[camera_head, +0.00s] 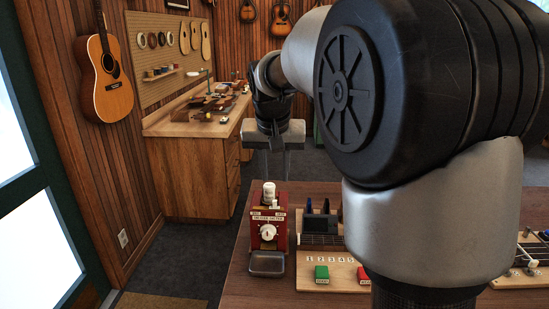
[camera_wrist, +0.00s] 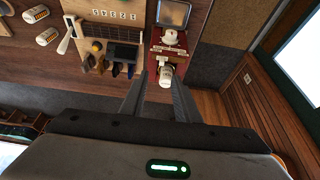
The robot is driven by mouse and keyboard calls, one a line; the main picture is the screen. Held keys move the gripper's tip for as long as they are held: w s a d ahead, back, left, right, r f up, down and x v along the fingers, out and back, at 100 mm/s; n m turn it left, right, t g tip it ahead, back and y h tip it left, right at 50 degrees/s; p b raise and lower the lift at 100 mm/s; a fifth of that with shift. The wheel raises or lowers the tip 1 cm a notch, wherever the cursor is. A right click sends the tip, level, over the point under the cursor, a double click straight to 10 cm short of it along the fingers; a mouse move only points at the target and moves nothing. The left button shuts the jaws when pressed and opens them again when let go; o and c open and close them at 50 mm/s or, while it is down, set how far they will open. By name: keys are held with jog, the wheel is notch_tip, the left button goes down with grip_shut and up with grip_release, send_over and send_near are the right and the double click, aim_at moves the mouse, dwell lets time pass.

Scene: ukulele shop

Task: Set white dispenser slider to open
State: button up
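The dispenser (camera_head: 283,245) is a red box at the left end of the near table, with a white round knob (camera_head: 268,231) on its front, small labels and a grey metal tray (camera_head: 267,263) below. In the wrist view the red box (camera_wrist: 157,62) and white bottle (camera_wrist: 166,77) lie just beyond the fingers. My gripper (camera_head: 274,176) hangs above and behind the dispenser; its fingers are apart and empty. It also shows in the wrist view (camera_wrist: 161,84).
A workbench (camera_head: 185,125) stands behind. My arm hides the right side.

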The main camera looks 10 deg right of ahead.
jog(key=v, duration=0.5)
jog(key=shift+r, duration=0.1)
